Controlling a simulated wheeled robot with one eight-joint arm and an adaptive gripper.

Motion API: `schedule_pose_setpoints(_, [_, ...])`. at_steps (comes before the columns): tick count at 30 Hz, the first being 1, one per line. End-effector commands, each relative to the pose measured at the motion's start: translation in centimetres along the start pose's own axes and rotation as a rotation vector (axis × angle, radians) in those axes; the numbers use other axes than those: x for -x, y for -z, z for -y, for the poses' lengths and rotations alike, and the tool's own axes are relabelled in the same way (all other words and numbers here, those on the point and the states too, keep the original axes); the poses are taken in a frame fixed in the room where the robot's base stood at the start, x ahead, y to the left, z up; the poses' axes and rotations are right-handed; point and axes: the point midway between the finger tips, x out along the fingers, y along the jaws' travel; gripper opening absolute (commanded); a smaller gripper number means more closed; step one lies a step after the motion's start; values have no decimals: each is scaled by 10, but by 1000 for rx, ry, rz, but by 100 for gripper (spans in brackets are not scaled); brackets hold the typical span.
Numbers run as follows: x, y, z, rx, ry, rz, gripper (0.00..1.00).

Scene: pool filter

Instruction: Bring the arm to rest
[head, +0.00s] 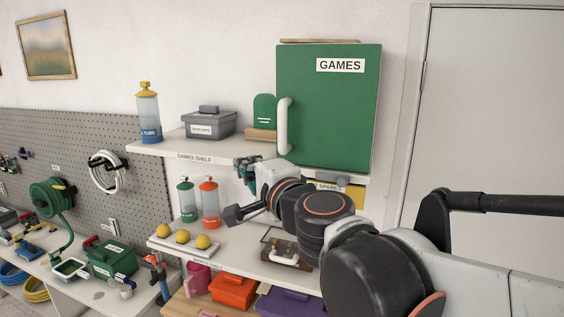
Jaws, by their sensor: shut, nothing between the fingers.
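My gripper (244,168) shows small and dark at the front edge of the games shelf (185,150), left of the green GAMES cabinet door. Its fingers are shut with nothing seen between them. My arm (325,215) reaches from the lower right toward the shelves, bent at its dark joints. It hides part of the lower shelf and the area below the cabinet. I cannot tell whether the gripper touches the shelf edge.
The GAMES cabinet (328,110) with a white handle is close above my arm. Green (187,200) and orange (209,203) bottles and yellow balls (183,237) stand on the lower shelf. Bins (233,291) sit below. A pale door (495,120) is at right.

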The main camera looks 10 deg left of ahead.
Motion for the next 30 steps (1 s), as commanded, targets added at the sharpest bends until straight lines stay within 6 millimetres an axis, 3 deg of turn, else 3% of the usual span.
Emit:
schedule_pose_setpoints(13, [14, -22, -1, 3, 2, 1, 0])
schedule_pose_setpoints(17, [21, -16, -17, 51, -11, 6, 0])
schedule_pose_setpoints(20, [34, -4, -49, 154, -43, 18, 0])
schedule_pose_setpoints(23, [54, 11, -95, 295, -101, 36, 0])
schedule_pose_setpoints(30, [114, 54, -220, 628, -312, 87, 0])
